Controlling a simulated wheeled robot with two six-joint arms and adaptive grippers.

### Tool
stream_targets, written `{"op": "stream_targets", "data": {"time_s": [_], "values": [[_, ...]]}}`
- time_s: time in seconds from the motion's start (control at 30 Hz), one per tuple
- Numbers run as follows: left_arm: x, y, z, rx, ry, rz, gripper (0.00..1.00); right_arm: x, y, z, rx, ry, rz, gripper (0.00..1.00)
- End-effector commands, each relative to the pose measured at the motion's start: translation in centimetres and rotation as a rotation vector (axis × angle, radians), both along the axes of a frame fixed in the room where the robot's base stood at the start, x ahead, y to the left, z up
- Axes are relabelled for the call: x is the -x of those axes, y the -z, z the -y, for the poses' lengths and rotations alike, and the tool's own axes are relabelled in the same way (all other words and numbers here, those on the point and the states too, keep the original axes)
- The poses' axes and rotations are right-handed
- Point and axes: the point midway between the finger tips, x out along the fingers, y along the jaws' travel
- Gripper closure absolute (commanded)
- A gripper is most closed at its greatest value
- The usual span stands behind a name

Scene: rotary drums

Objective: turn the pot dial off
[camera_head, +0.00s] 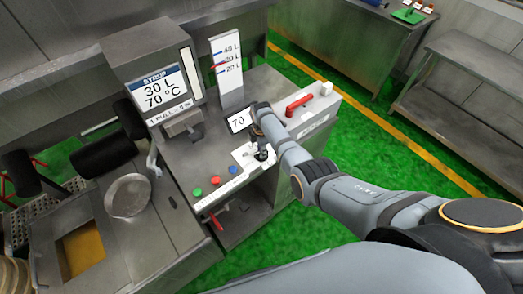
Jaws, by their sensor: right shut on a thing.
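A steel machine counter carries a small display reading 70 (238,121) and a white plate (243,155) in front of it. My right gripper (262,152) is at this white plate, shut on a small dark thing that looks like the pot dial; the gripper and wrist hide most of it. The dial's setting cannot be read. My right arm comes in from the lower right. My left gripper does not show.
Green (197,192), red (215,180) and blue (233,170) buttons line the counter's front edge. A red lever (299,106) lies to the right. A syrup unit (158,91) reads 30 L, 70 °C. A level gauge (227,72) stands behind. Green floor is free at right.

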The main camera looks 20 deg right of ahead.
Motion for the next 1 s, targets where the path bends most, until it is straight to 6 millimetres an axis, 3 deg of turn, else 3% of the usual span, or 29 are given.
{"op": "stream_targets", "data": {"time_s": [0.43, 1.0], "values": [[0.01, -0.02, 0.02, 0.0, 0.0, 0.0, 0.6, -0.18, -0.18, -0.01, -0.001, -0.219, 0.005, 1.0], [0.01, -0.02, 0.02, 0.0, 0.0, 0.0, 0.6, -0.2, -0.2, 0.0, 0.0, -0.253, 0.005, 1.0]]}}
